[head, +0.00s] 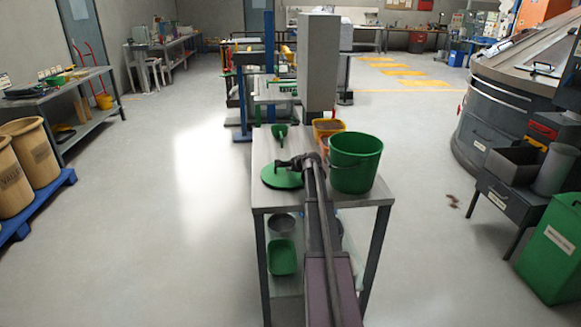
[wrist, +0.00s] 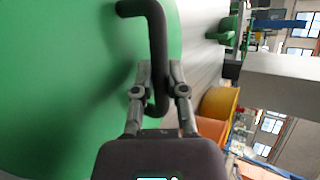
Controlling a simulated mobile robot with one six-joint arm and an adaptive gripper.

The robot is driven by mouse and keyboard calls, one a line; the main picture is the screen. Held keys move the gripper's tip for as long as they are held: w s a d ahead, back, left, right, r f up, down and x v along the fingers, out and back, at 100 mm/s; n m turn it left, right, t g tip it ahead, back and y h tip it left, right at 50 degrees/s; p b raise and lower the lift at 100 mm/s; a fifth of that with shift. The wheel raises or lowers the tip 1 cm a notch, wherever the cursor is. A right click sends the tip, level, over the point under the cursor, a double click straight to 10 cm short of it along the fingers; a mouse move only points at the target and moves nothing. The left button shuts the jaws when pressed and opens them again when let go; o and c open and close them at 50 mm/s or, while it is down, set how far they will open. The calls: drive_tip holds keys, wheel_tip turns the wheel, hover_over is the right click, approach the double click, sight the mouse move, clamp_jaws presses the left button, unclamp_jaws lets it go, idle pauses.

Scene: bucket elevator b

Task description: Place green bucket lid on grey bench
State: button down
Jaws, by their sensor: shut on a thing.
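The green bucket lid (head: 281,178) is a flat disc with a dark bent handle. It is over the left part of the grey bench (head: 350,201); I cannot tell whether it touches the top. My gripper (head: 285,163) is above the lid, and in the wrist view my gripper (wrist: 160,92) is shut on the lid's dark handle (wrist: 157,40). The lid's green face (wrist: 70,80) fills the left of the wrist view. The green bucket (head: 355,165) stands upright and open on the bench, right of the lid.
A green scoop (head: 280,131) lies behind the lid. Orange and yellow containers (head: 327,128) stand behind the bucket, near a grey column (head: 318,65). A green tub (head: 282,257) sits on the shelf below. The floor left of the bench is clear.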

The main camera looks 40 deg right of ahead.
drive_tip(key=c, duration=0.7)
unclamp_jaws()
drive_tip(key=shift+r+p, duration=0.2)
drive_tip(key=shift+p, duration=0.1)
drive_tip(key=p+v, duration=0.6)
drive_tip(key=v, duration=0.6)
drive_tip(key=shift+a, duration=0.1)
